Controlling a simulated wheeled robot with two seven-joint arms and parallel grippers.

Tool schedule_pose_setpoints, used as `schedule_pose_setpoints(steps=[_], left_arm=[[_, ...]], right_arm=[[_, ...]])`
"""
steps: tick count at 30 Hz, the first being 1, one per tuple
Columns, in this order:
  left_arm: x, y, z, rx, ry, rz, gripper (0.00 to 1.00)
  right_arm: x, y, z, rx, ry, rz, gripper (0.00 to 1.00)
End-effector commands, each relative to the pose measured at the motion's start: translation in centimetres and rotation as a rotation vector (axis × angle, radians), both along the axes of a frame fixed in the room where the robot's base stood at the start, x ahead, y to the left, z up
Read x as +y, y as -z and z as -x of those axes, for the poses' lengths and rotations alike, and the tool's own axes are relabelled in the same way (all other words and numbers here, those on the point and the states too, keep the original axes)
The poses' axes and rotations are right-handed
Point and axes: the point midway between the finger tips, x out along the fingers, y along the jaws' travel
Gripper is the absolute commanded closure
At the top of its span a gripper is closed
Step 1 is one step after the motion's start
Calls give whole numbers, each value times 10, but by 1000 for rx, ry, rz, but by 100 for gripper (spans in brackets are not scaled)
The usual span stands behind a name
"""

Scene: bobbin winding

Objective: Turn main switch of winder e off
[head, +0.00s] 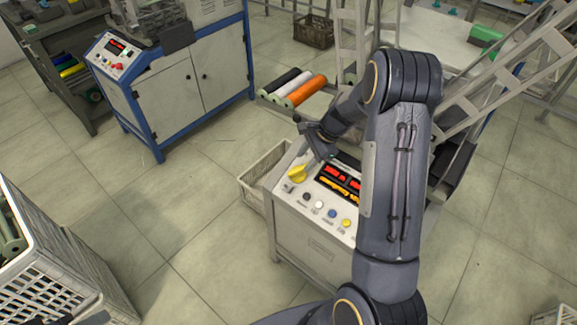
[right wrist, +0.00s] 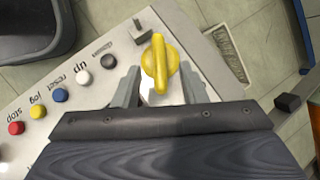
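The main switch is a yellow rotary knob (head: 297,173) at the left corner of a light grey winder panel (head: 292,190). In the right wrist view the knob (right wrist: 158,62) stands with its grip bar nearly upright in the picture. My right gripper (head: 306,148) reaches down to it. In the wrist view the two fingers (right wrist: 160,88) are apart, one on each side of the knob's lower end. I cannot see them touching it. No letter naming this winder is readable. Dark parts at the bottom left edge may be my left gripper (head: 75,319); its fingers are unclear.
Black, white, blue, yellow and red buttons line the panel beside the knob, with the blue button (right wrist: 60,95) in the middle. A lit red and orange display (head: 341,180) is behind them. A white crate (head: 262,170) stands left of the winder. A blue-framed cabinet (head: 190,85) stands farther back.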

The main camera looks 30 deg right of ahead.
Motion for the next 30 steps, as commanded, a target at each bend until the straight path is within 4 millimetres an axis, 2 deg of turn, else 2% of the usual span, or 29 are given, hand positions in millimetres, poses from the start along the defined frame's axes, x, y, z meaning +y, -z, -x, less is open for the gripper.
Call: schedule_pose_setpoints(steps=[6,12,23,30], left_arm=[[0,3,0,0,0,0,64],[0,5,0,0,0,0,64],[0,5,0,0,0,0,64],[0,5,0,0,0,0,64]], right_arm=[[14,33,-7,3,-4,-2,62],[23,55,-13,1,-4,-1,62],[26,61,-15,-2,-4,0,62],[26,61,-15,-1,-5,0,91]])
